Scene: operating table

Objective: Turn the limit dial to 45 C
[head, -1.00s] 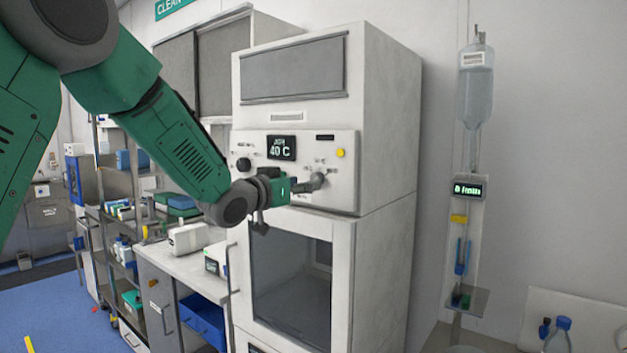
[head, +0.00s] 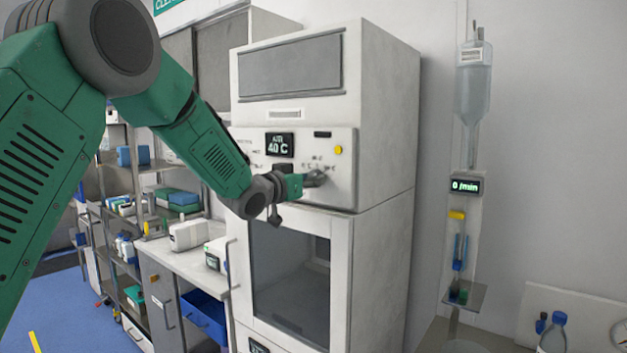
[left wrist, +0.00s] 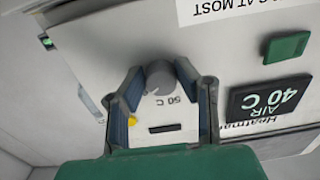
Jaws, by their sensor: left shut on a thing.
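The limit dial is a grey round knob, seen end-on in the left wrist view (left wrist: 159,76), on the white warming cabinet's control panel (head: 346,185). A "50 C" mark shows beside it; I cannot read where the dial points. My left gripper (head: 314,179) reaches the panel's right half in the head view and largely hides the dial there. In the left wrist view its two fingers (left wrist: 160,80) are shut on the dial from both sides. The display (head: 280,145) reads AIR 40 C, also in the left wrist view (left wrist: 268,99). My right gripper is not in view.
A yellow button (head: 338,150) sits on the panel above right of the dial. Below is the cabinet's glass door (head: 288,275). A counter with boxes (head: 188,234) and shelving stand left. A drip stand (head: 463,215) stands right.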

